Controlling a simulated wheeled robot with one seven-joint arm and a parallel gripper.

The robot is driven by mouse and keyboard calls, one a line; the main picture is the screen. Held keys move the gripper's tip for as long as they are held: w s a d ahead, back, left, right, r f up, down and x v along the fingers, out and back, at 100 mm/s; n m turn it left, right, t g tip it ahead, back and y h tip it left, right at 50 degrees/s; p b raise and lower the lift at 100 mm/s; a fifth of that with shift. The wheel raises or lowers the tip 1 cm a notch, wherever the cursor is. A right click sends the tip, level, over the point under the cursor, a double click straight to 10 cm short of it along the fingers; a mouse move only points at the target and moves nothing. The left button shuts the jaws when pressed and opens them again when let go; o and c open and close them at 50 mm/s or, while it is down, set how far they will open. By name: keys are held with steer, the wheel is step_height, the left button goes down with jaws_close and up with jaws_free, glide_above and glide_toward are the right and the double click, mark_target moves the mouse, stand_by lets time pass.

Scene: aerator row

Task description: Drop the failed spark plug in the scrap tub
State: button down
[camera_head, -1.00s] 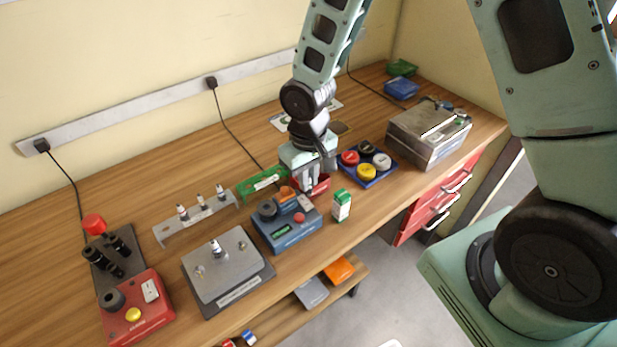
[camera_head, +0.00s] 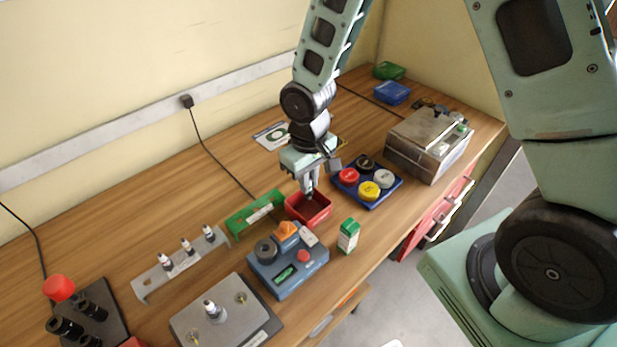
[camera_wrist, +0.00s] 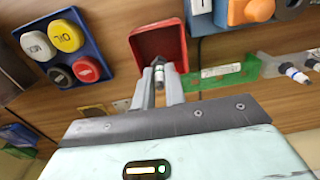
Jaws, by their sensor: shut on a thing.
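My gripper (camera_head: 308,188) is over the red scrap tub (camera_head: 322,214) in the head view, fingers pointing down. In the wrist view my gripper (camera_wrist: 159,88) is shut on a small spark plug (camera_wrist: 159,74), which shows a pale body and dark end between the fingertips. The plug lies in front of the tub's open mouth, and the red tub (camera_wrist: 178,37) fills the space beyond it. Whether the plug is below the rim cannot be told. In the head view the plug is mostly hidden by the fingers.
Blue tester (camera_head: 290,268) and green-white box (camera_head: 348,236) stand in front of the tub. A green rack (camera_head: 240,222) is at its left, and a blue tray of coloured caps (camera_head: 385,196) at its right. Several plugs stand in a grey rack (camera_head: 152,282). A metal case (camera_head: 415,155) is farther right.

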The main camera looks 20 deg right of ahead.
steer(key=shift+f+b, duration=0.4)
steer(key=shift+f, duration=0.45)
steer(key=c, duration=1.4)
jaws_free()
steer(key=shift+o, duration=0.2)
steer(key=shift+r, duration=0.1)
step_height(320, 180, up, 7)
steer(key=p, duration=0.6)
